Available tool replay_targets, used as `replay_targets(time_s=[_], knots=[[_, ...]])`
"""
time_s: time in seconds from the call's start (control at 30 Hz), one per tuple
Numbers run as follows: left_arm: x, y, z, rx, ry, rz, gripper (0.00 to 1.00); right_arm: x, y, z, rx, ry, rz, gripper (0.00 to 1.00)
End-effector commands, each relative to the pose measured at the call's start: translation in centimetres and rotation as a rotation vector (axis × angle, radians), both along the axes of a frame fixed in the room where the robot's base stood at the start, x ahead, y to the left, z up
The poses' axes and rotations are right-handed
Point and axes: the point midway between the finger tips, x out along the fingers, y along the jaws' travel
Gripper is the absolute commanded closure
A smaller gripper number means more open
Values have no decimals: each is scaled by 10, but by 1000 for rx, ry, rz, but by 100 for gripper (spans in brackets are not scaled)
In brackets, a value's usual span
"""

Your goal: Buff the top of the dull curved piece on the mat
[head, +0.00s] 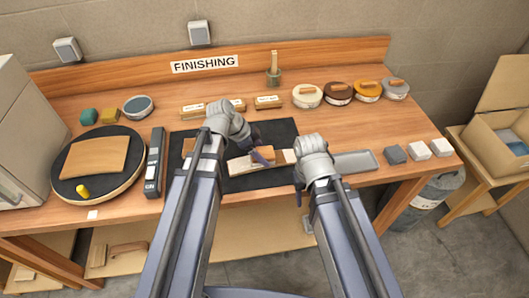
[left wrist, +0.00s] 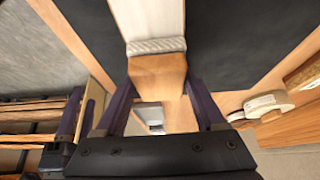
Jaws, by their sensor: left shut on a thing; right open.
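A pale, long wooden piece (head: 241,168) lies on the black mat (head: 283,130) in the head view; its curve is hard to make out. It also shows in the left wrist view (left wrist: 150,18). My left gripper (head: 262,157) is shut on a wooden block with a grey fibrous pad (left wrist: 157,72). The pad edge is at the pale piece's surface; I cannot tell whether it touches. My right gripper (head: 299,190) is open, mostly hidden behind its own wrist, at the mat's right edge.
A turntable (head: 60,187) with a brown curved sheet (head: 95,157) stands left. Several round tins, including a cream one (head: 307,97), line the back right. A grey tray (head: 355,161) and several small blocks (head: 418,151) lie right. An orange-brown piece (head: 188,146) is partly hidden on the mat.

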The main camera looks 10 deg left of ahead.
Motion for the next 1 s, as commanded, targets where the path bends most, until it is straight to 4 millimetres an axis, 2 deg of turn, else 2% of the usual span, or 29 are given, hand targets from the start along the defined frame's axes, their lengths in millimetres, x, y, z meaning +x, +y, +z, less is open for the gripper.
replay_targets(time_s=[0.33,0.67,1.0], knots=[[-11,26,1,7,1,3,80,0,0,1,0,0,0,50],[-13,32,1,5,1,1,80,0,0,2,0,0,0,50],[-22,55,3,2,1,2,80,0,0,4,0,0,0,50]])
